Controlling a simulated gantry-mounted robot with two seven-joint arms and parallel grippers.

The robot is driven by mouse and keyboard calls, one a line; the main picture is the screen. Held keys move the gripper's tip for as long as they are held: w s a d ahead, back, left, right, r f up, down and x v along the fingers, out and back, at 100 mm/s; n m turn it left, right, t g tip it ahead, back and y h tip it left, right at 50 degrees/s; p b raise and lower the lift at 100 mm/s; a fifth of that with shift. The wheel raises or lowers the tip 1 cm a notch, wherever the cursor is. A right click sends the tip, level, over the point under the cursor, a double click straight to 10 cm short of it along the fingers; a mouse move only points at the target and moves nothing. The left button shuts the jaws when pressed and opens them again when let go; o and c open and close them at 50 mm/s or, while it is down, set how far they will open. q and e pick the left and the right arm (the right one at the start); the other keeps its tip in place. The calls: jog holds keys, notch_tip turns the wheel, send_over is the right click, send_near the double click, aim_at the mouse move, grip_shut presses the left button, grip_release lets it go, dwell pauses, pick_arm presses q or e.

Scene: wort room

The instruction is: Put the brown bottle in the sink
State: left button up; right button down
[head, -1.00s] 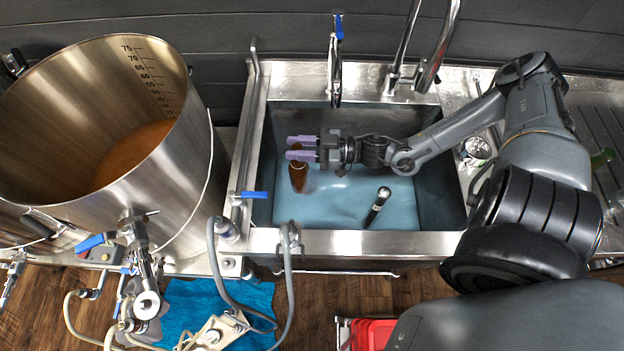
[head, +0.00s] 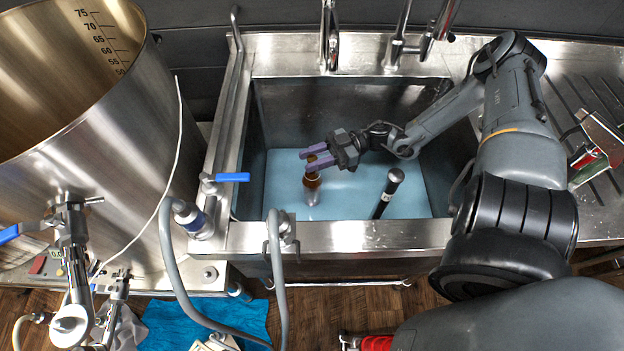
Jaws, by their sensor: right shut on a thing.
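The brown bottle (head: 312,182) is in the sink (head: 400,100), upright or slightly tilted, at the left of the basin. Its lower part looks pale, as if under the blue water. My right gripper (head: 317,157) reaches in from the right, and its purple fingers are shut on the upper part of the bottle. Whether the bottle touches the sink floor cannot be told. My left gripper is not in view.
A black cylinder with a silver top (head: 387,193) stands tilted in the water right of the bottle. Taps (head: 330,40) rise at the sink's back. A blue-handled valve (head: 230,177) sits at its left rim. A large steel kettle (head: 120,150) stands left.

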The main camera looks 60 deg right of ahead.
aim_at(312, 181)
notch_tip(312, 181, down, 2)
jog(key=shift+f+b, duration=0.25)
jog(key=shift+b, duration=0.2)
jog(key=shift+f+b, duration=0.85)
jog(key=shift+f, duration=0.75)
jog(key=shift+a, duration=0.1)
jog(key=c, duration=0.8)
grip_release()
jog(key=shift+f, duration=0.1)
